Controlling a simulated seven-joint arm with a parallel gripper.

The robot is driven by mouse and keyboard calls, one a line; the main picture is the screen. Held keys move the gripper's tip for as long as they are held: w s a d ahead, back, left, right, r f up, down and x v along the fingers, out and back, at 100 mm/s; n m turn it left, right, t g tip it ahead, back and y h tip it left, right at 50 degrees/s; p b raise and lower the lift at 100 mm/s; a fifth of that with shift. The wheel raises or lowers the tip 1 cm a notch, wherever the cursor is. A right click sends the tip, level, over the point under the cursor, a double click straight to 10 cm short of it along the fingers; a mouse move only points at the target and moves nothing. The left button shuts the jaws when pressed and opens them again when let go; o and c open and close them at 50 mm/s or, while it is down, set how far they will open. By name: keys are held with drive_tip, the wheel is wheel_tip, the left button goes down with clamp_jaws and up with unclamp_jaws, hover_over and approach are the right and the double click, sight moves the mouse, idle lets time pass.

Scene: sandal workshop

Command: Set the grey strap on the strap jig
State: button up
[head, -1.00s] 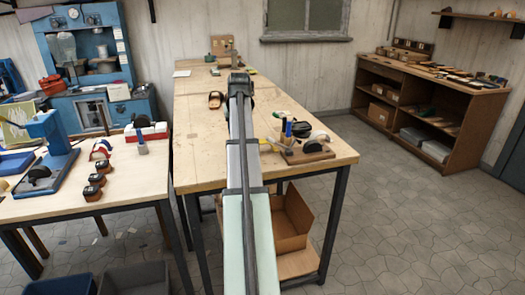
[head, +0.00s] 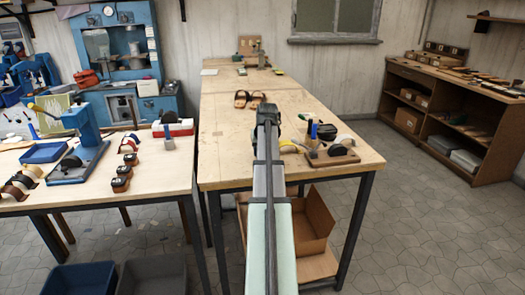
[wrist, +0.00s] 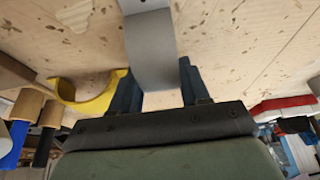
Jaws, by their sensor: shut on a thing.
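My gripper (head: 268,110) is above the middle table, its jaws largely hidden by my arm in the head view. In the wrist view my gripper (wrist: 155,92) is shut on the grey strap (wrist: 150,45), a flat curved band extending out between the fingers, its outer end cut off by the frame. The strap cannot be made out in the head view. A wooden board with a dark rounded form (head: 338,153), which looks like the strap jig, stands to the right of my gripper near the table's right edge. I see no strap on it.
A yellow curved strap (head: 290,147) lies beside the jig board; it also shows in the wrist view (wrist: 88,98). A pair of brown sandals (head: 249,98) lies beyond my gripper. The left bench holds a blue press (head: 90,135) and brown straps. The table's left front (head: 225,160) is bare.

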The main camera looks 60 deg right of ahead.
drive_tip(key=shift+f, duration=0.1)
drive_tip(key=o, duration=1.1)
drive_tip(key=v, duration=1.2)
